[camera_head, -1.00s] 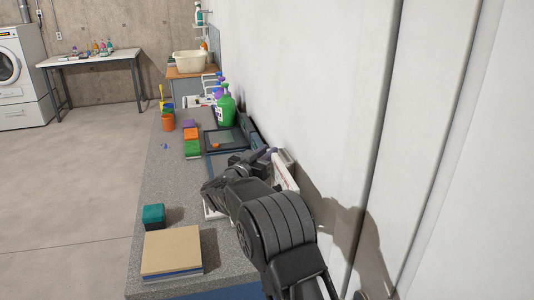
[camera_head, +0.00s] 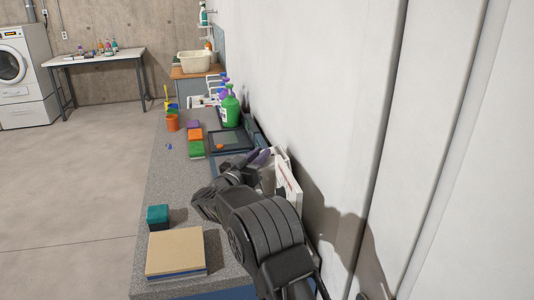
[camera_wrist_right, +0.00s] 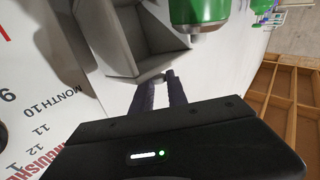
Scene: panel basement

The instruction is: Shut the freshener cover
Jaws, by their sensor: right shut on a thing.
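The freshener's grey cover (camera_wrist_right: 125,35) hangs open like a hollow tray in the right wrist view. A green can (camera_wrist_right: 200,12) with a pale nozzle shows beside it, at the top. My right gripper (camera_wrist_right: 158,80) has its two dark fingers close together at the cover's lip, shut on a small grey tab there. In the head view my right gripper (camera_head: 262,158) is at the wall on the right, and my arm hides much of the freshener. My left gripper is not in view.
A white sheet with red print (camera_head: 288,186) stands by the wall near my arm. The grey counter (camera_head: 176,185) holds a green spray bottle (camera_head: 230,110), a dark tray (camera_head: 224,151), a teal block (camera_head: 158,214) and a tan box (camera_head: 175,251). The floor at left is clear.

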